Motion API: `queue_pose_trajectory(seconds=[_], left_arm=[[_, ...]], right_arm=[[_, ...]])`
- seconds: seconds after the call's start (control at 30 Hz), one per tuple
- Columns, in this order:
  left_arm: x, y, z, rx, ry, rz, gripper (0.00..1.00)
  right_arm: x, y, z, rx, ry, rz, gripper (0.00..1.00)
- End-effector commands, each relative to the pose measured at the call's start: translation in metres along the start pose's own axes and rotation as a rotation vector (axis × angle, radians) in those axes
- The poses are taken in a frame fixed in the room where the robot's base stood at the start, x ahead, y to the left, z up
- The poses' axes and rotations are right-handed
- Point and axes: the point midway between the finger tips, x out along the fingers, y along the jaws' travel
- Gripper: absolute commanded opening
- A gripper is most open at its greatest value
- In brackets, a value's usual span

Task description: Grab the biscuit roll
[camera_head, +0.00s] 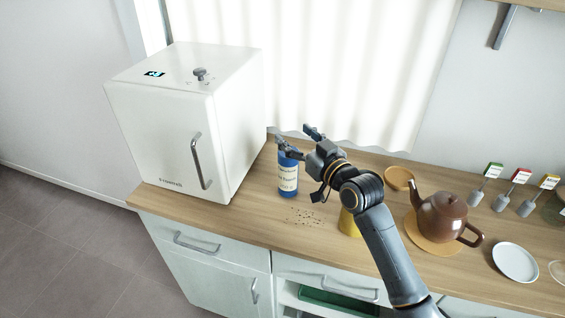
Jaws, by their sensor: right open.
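A blue cylindrical package with a pale label, which looks like the biscuit roll (288,180), stands upright on the wooden counter to the right of the white cabinet. My right gripper (296,143) is open at the top of the roll, with one finger on its near left side and the other behind and above it. The fingers partly cover the roll's top, and I cannot tell whether they touch it. My left gripper is not in view.
Crumbs (304,216) lie on the counter before the roll. A yellow object (348,224) is partly hidden by my right arm. A brown teapot (443,216), a white saucer (514,262) and small labelled markers (520,190) stand to the right. The white cabinet (160,130) is close on the left.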

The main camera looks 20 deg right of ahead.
Motion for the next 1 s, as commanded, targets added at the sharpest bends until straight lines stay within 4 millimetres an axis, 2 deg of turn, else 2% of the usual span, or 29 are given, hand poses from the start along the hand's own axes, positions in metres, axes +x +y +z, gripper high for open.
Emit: queue_pose_trajectory(seconds=[0.13, 0.3, 0.43, 0.47, 0.57, 0.67, 0.8, 1.0], left_arm=[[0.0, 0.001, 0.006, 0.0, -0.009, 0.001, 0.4], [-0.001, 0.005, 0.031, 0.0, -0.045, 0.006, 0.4], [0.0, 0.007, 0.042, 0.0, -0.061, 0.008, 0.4], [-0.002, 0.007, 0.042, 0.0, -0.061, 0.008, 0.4], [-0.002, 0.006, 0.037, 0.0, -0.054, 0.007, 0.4], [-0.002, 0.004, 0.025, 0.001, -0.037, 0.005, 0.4], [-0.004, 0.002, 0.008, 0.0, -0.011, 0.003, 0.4], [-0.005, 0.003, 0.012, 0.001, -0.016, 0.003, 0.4]], right_arm=[[0.001, 0.001, 0.022, 0.003, 0.0, 0.001, 0.67], [0.0, 0.001, 0.059, 0.001, -0.001, 0.002, 0.67], [0.0, 0.001, 0.082, 0.001, 0.0, 0.001, 0.67], [0.006, 0.001, 0.076, 0.002, 0.006, 0.002, 0.67], [0.015, 0.001, 0.076, 0.001, 0.005, 0.002, 0.67], [0.02, 0.001, 0.077, 0.001, 0.004, 0.001, 0.67], [0.037, 0.001, 0.075, 0.002, 0.004, 0.001, 0.67], [0.066, 0.001, 0.076, 0.002, 0.003, 0.001, 0.67]])
